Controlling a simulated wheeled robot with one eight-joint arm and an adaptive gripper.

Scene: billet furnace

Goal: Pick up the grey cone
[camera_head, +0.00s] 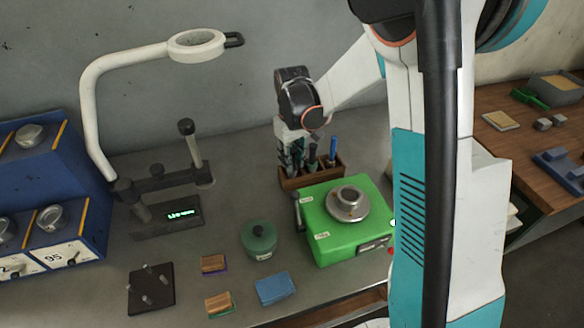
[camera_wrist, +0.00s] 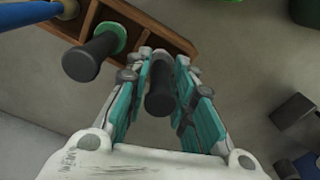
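I cannot make out a clear grey cone. A dark grey, round-ended handle (camera_wrist: 160,98) stands between the fingers of my gripper (camera_wrist: 165,60) in the wrist view. Its lower part is hidden. My fingers lie on both sides of it, with narrow gaps showing, and look open. In the head view my gripper (camera_head: 291,160) points down at the left end of a wooden rack (camera_head: 325,177). The rack also shows in the wrist view (camera_wrist: 150,22). A black handle with a green collar (camera_wrist: 95,57) and a blue handle (camera_wrist: 80,10) stand beside the gripper.
A green scale (camera_head: 335,235) with a round metal top (camera_head: 347,202) stands just in front of the rack. A white lamp arm (camera_head: 92,110) rises at left.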

